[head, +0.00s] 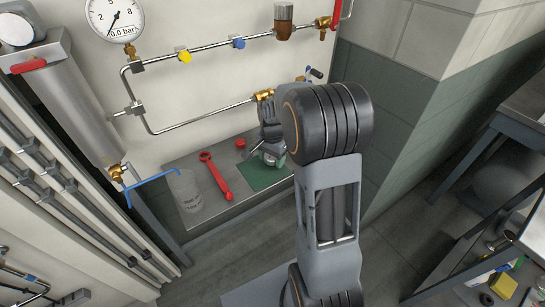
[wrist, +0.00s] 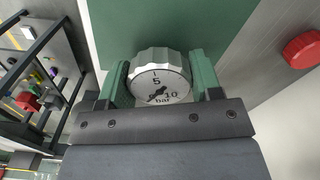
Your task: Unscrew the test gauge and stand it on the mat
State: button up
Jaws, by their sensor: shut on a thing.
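The test gauge (wrist: 160,88), a small silver gauge with a white dial marked in bar, sits between the green-padded fingers of my gripper (wrist: 163,80) in the wrist view. My gripper is shut on it. The green mat (wrist: 225,28) lies behind the gauge there. In the head view my gripper (head: 270,156) is low over the mat (head: 263,180) on the bench. My arm and gripper hide much of the gauge in that view. I cannot tell whether the gauge touches the mat.
A brass fitting (head: 264,95) ends a wall pipe above. A large dial (head: 113,18) hangs upper left.

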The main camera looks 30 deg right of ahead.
jog(key=shift+f, duration=0.25)
jog(key=o, duration=1.1)
notch_tip(320, 180, up, 14)
jog(key=shift+f, duration=0.1)
dwell(0.4)
grip_shut()
dwell(0.6)
dwell(0.7)
